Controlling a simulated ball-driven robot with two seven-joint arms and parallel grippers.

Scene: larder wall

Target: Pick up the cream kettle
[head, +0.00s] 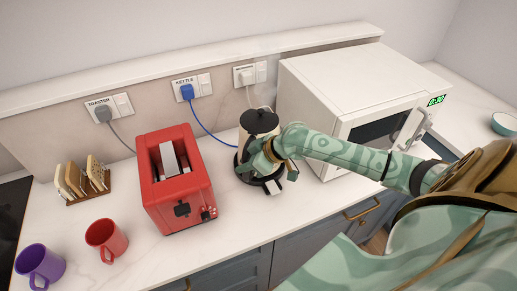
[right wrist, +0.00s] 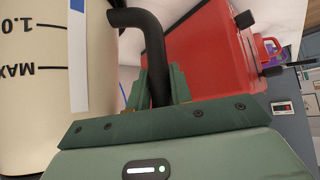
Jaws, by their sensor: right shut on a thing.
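The cream kettle (head: 253,122) stands upright on its dark round base on the counter, between the red toaster and the microwave. It has a black lid and a black handle. My right gripper (head: 260,160) reaches in from the right and covers part of the kettle's front. In the right wrist view the kettle body (right wrist: 65,75) with its level marks fills the left side. There my right gripper (right wrist: 162,88) is shut on the black handle (right wrist: 152,45). My left gripper is not in view.
The red toaster (head: 165,198) stands left of the kettle; the white microwave (head: 318,100) is close on its right. A blue cord (head: 212,133) runs from the kettle socket. A red mug (head: 103,236), purple mug (head: 38,268) and toast rack (head: 90,198) stand further left.

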